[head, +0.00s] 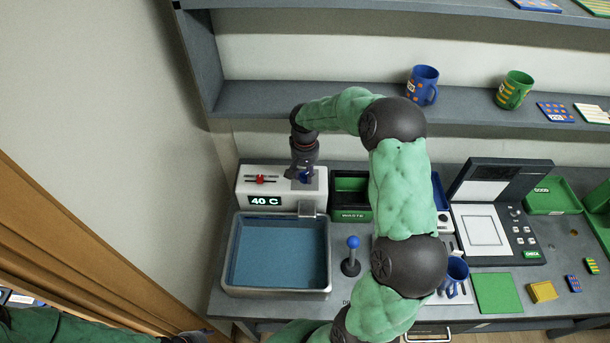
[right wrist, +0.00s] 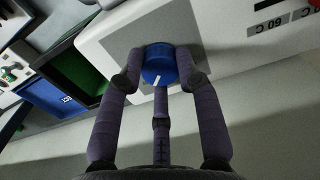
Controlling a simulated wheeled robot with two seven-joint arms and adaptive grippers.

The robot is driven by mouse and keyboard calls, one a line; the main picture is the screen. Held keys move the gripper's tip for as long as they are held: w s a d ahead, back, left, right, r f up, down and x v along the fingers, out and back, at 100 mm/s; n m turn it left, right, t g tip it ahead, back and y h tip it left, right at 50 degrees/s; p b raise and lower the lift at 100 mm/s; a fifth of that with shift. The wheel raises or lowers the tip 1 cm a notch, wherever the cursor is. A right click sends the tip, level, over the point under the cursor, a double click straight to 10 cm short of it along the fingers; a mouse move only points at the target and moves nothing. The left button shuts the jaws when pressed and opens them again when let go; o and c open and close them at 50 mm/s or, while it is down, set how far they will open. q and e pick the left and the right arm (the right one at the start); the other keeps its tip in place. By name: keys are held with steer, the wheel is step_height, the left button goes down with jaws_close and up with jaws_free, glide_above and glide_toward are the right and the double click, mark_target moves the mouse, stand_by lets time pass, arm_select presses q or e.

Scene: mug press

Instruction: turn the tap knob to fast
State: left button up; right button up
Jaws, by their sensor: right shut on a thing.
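The tap knob is a blue round knob with a white pointer mark; it shows in the right wrist view (right wrist: 158,66) on a grey plate of the white tap box (head: 245,186). In the head view the knob (head: 305,177) is mostly covered by my right gripper (head: 304,172). In the right wrist view my right gripper (right wrist: 158,80) is shut around the knob, with fingers on both sides of it. The speed labels by the knob cannot be read. My left arm shows at the lower left of the head view; its gripper jaws cannot be made out.
A water basin (head: 236,290) stands below the tap box, with a blue-topped lever (head: 352,256) to its right. A green waste bin (head: 350,195) is right of the box. A shelf (head: 300,98) with mugs runs above. A press machine (head: 495,232) stands further right.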

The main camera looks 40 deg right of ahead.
mark_target(305, 175)
steer(key=shift+m, duration=0.6)
steer(key=o, duration=1.1)
steer(key=shift+o, duration=0.2)
steer(key=shift+r, duration=0.1)
step_height(305, 175, up, 12)
